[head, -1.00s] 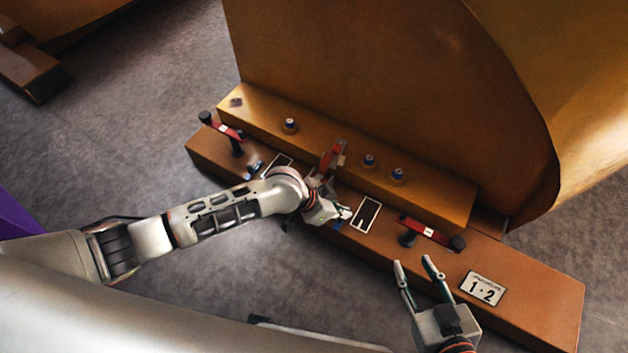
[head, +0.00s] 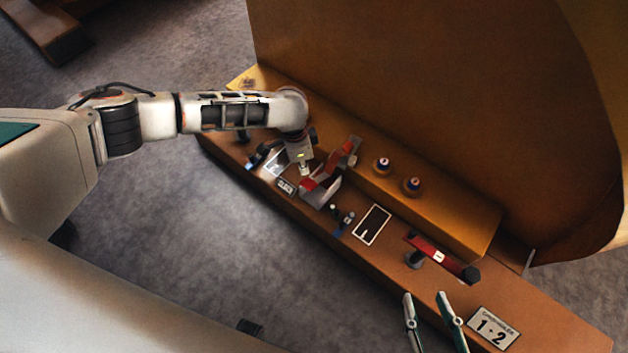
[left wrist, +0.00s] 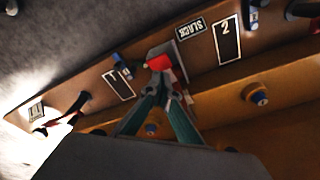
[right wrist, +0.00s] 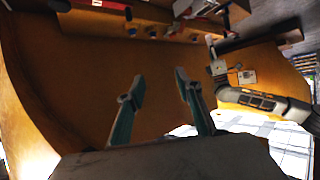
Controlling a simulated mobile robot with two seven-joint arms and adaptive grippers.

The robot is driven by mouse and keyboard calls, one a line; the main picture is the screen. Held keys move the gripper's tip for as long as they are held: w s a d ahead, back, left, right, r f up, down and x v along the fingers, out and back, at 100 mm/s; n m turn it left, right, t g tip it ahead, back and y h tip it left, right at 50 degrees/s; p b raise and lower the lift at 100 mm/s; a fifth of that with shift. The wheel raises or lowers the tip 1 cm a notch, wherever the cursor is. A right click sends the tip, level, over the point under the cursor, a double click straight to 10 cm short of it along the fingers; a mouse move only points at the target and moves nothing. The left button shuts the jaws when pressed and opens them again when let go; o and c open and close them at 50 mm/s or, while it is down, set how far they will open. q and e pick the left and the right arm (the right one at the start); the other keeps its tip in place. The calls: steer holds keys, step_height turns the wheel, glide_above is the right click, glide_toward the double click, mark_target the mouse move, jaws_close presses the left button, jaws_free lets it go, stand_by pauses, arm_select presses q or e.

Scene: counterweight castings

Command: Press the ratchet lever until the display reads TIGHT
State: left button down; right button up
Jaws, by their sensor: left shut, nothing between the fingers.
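The ratchet lever (head: 322,184), red and grey, stands tilted in the middle of the brown beam. A small display (head: 287,186) sits just left of it; in the left wrist view the display (left wrist: 191,29) reads SLACK. My left gripper (head: 305,170) is shut and empty, pointing down beside the lever's left side. In the left wrist view its fingertips (left wrist: 159,88) are right at a red-tipped grey part (left wrist: 160,64), seemingly the lever; I cannot tell whether they touch. My right gripper (head: 430,298) is open and empty near the beam's right end; its spread fingers also show in the right wrist view (right wrist: 161,88).
A red handle with black knobs (head: 440,257) lies right of the lever. Small blue-black fittings (head: 343,223), a white-framed dark panel (head: 372,224), blue-topped knobs (head: 382,165) and a 1·2 plate (head: 493,328) are on the beam. A large brown casting (head: 430,90) rises behind.

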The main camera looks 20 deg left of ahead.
mark_target(307, 184)
arm_select(q)
steer(key=shift+w+a+r, duration=0.1)
